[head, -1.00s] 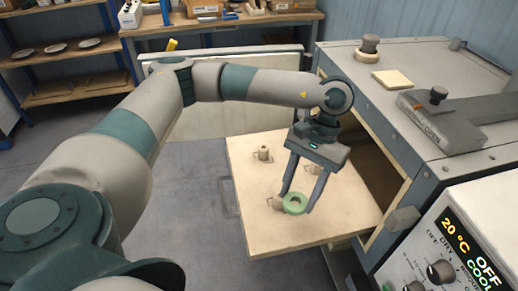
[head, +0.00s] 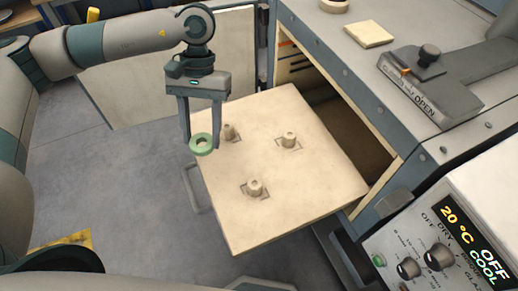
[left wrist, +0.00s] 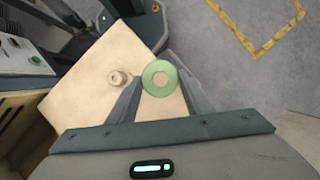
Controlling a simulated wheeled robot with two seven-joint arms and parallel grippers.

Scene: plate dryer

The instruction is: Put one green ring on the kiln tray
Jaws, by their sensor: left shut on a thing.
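My left gripper (head: 203,147) is shut on a pale green ring (head: 205,152), held between its fingertips. The ring also shows in the left wrist view (left wrist: 159,92), between the two fingers and in front of the tray's edge area. The cream kiln tray (head: 310,190) extends out from the open kiln and carries three small upright pegs. In the head view, the ring appears at the tray's left edge, just left of the far left peg (head: 230,132). The other pegs are the right peg (head: 289,140) and the near peg (head: 254,188). No ring shows on them. My right gripper is out of view.
Floor is clear left of the tray.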

